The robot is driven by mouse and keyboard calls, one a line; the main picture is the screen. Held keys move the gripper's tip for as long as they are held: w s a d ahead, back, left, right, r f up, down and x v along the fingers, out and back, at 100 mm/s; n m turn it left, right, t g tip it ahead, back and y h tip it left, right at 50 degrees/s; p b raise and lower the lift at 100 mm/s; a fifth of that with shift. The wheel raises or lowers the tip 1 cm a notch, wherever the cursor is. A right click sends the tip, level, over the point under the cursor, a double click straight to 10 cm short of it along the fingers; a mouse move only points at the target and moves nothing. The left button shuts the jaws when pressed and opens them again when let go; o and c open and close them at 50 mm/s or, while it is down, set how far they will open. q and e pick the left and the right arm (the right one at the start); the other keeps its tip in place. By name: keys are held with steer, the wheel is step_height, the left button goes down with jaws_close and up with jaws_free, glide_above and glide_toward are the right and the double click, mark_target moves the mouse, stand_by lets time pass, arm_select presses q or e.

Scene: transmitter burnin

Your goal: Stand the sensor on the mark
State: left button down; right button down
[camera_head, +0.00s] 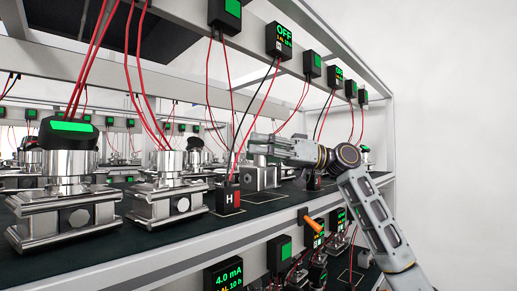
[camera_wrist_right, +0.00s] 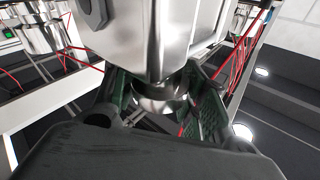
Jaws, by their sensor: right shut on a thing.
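My right gripper (camera_head: 262,145) reaches in from the right over the upper shelf. It is shut on the neck of the sensor, a shiny metal block (camera_head: 262,178) with a round face on its side. In the right wrist view the sensor's metal body (camera_wrist_right: 155,35) fills the top, and its narrower neck (camera_wrist_right: 160,97) sits between the fingers. The sensor looks upright just above or on the shelf; I cannot tell if it touches. A thin pale outline (camera_head: 265,197) on the dark mat lies just in front of it. My left gripper is not in view.
Two large metal transmitters (camera_head: 66,205) and (camera_head: 170,195) with red wires stand at the left. A small black box marked H (camera_head: 228,198) stands close to the left of the sensor. Red and black wires hang around the gripper. Displays (camera_head: 279,41) line the upper rail.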

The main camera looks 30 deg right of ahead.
steer(key=shift+f+b, duration=0.4)
stand_by(0.3)
steer(key=c, duration=0.8)
jaws_free()
steer(key=shift+f, duration=0.1)
steer(key=shift+r, duration=0.2)
steer(key=shift+r+p, duration=0.5)
steer(key=shift+p, duration=0.1)
steer(key=b+v, duration=0.3)
steer(key=v, duration=0.9)
steer(key=shift+f, duration=0.1)
